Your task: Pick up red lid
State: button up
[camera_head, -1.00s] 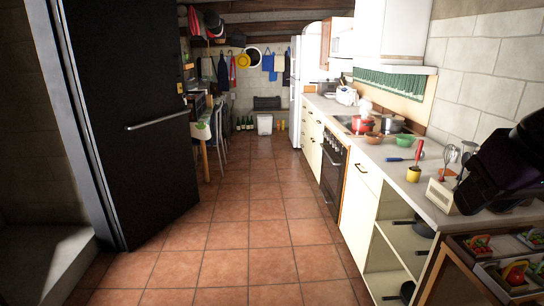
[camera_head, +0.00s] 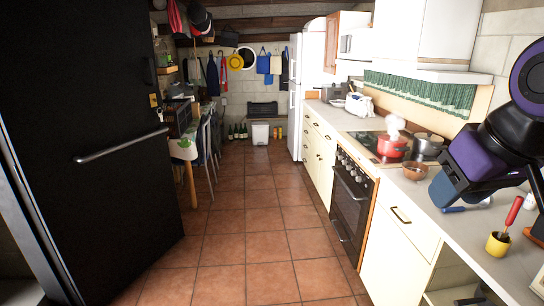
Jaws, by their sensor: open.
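A red pot (camera_head: 392,147) stands on the stove top at the right, with a pale puff of steam above it. A separate red lid cannot be made out; the pot's top is small and partly veiled, so I cannot tell whether a lid is on it. Part of my arm (camera_head: 478,155), purple and black, hangs over the counter at the right, nearer than the pot and apart from it in the picture. No gripper fingers can be made out.
A grey pot (camera_head: 428,146) and a brown bowl (camera_head: 415,171) stand beside the red pot. A yellow cup (camera_head: 497,244) holds a red-handled tool. The oven (camera_head: 350,200) is below the stove. A black door (camera_head: 85,150) stands at left. The tiled floor (camera_head: 245,240) between is clear.

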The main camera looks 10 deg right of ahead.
aim_at(384, 137)
jog(key=i, duration=1.75)
jog(key=i+j+z, duration=0.15)
jog(key=i+z, duration=0.35)
jog(key=i+j+z, duration=0.45)
jog(key=i, duration=0.25)
jog(key=i+j+z, duration=1)
jog(key=j, duration=0.25)
jog(key=k+l, duration=0.05)
jog(key=k, duration=0.05)
